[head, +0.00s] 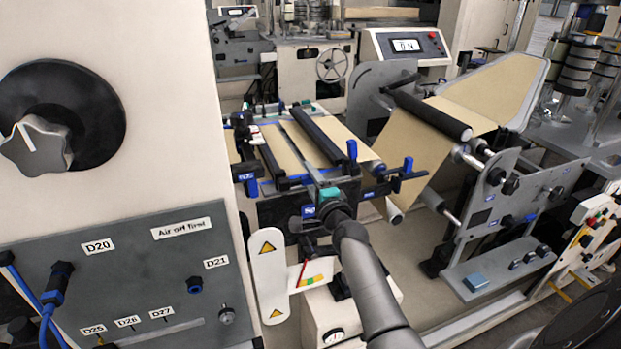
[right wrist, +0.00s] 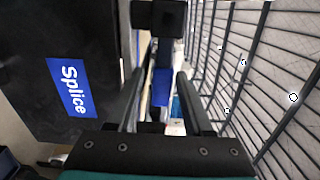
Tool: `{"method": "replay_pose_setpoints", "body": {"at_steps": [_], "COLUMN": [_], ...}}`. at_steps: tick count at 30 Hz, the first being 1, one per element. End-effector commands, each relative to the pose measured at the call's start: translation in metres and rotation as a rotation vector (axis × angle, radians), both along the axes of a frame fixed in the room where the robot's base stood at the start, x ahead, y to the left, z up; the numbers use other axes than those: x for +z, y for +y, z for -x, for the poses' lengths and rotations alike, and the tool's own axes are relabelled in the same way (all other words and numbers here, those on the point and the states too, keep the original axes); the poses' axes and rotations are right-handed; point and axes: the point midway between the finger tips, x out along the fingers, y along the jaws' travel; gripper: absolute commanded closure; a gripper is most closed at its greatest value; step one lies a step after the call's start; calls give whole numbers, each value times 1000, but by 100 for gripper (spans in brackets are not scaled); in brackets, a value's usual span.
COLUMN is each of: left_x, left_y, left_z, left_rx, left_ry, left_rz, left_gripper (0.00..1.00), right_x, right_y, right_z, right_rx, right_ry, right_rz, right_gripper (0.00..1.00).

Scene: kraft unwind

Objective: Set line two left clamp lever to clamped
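The splice table carries upright blue lever handles: one at its left end (head: 251,187), one near the middle (head: 352,150) and one at its right end (head: 407,165). I cannot tell from here which positions count as clamped. My right gripper (head: 329,195) is at the table's front edge, beside the black plate with the blue Splice label (head: 308,211); its fingertips are hidden there. In the right wrist view the right gripper (right wrist: 160,95) is open, with a blue part (right wrist: 161,88) between or beyond its fingers; contact is not clear. My left gripper is out of view.
A white flap with warning triangles (head: 268,275) stands below the table. Brown web (head: 415,150) runs over rollers to the right. A screen console (head: 405,46) is behind.

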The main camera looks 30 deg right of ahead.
Motion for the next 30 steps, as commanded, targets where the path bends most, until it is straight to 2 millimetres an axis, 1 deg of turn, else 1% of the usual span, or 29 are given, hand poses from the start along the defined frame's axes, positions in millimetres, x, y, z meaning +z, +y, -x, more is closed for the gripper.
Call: {"method": "replay_pose_setpoints", "body": {"at_steps": [8, 11, 14, 21, 30], "left_x": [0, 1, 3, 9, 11], "left_y": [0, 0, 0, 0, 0], "left_z": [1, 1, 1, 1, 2], "left_rx": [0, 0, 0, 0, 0], "left_ry": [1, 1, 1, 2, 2], "left_rz": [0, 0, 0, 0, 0], "left_gripper": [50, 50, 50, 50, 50], "right_x": [0, 0, 0, 0, 0], "right_y": [0, 1, 3, 12, 24], "right_z": [1, 4, 13, 51, 102], "right_rx": [0, 0, 0, -1, -1], "right_ry": [0, 2, 2, 2, 3], "right_rz": [4, 4, 3, 3, 3], "right_gripper": [45, 45, 45, 45, 45]}}
